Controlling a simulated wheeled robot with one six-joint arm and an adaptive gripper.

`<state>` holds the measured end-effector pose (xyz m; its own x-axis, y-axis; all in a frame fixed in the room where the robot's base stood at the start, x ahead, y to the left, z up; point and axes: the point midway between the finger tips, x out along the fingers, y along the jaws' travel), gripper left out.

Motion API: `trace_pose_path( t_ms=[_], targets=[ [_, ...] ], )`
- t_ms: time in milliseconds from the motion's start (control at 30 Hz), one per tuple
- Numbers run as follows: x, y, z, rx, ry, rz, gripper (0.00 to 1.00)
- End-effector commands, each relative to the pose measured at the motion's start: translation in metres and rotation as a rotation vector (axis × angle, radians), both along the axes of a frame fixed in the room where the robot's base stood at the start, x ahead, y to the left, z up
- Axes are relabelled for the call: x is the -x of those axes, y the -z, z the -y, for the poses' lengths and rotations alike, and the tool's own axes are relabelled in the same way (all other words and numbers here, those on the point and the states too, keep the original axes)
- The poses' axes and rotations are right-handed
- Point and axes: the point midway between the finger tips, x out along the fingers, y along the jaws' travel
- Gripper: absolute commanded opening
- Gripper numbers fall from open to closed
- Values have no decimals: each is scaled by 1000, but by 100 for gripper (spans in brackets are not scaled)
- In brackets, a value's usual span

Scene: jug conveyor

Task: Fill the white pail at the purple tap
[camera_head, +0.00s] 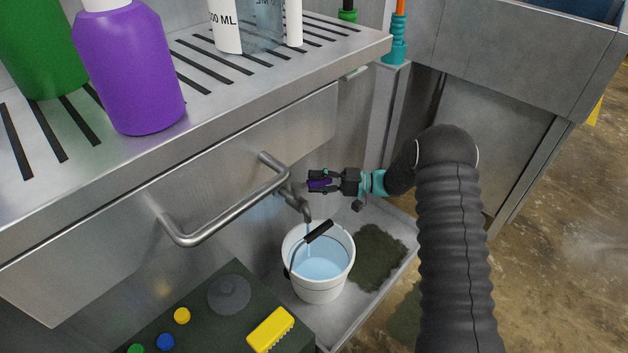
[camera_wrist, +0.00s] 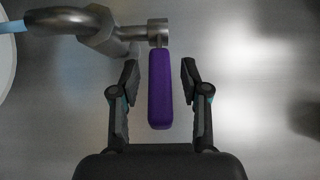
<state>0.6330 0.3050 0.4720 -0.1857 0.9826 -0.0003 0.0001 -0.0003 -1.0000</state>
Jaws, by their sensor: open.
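The white pail (camera_head: 320,291) stands upright under the metal tap (camera_head: 294,202), holding light-blue water. A thin blue stream (camera_head: 308,240) runs from the spout into it. The pail's black-gripped handle (camera_head: 318,232) lies across its rim. In the wrist view the tap's spout (camera_wrist: 85,22) is at the top left, with the blue stream (camera_wrist: 12,27) and part of the pail's rim (camera_wrist: 5,65) at the left edge. The tap's purple lever (camera_wrist: 160,95) lies between the fingers of my open gripper (camera_head: 311,181), with gaps on both sides.
The pail stands in a metal tray (camera_head: 402,247) beside a dark mat (camera_head: 380,257). A bent metal rail (camera_head: 225,212) is left of the tap. A dark box with a yellow block (camera_head: 270,328) is in front. A purple bottle (camera_head: 128,70) stands on the slotted shelf above.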

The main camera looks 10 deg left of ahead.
Motion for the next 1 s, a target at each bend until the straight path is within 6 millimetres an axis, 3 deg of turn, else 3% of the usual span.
trace_pose_path(
  t_ms=[433, 600, 633, 1000],
  targets=[
    [2, 0, -10, 0, 0, 0, 46],
    [2, 0, -10, 0, 0, 0, 3],
    [2, 0, -10, 0, 0, 0, 0],
    [1, 5, -12, -3, -38, 4, 0]
  ],
)
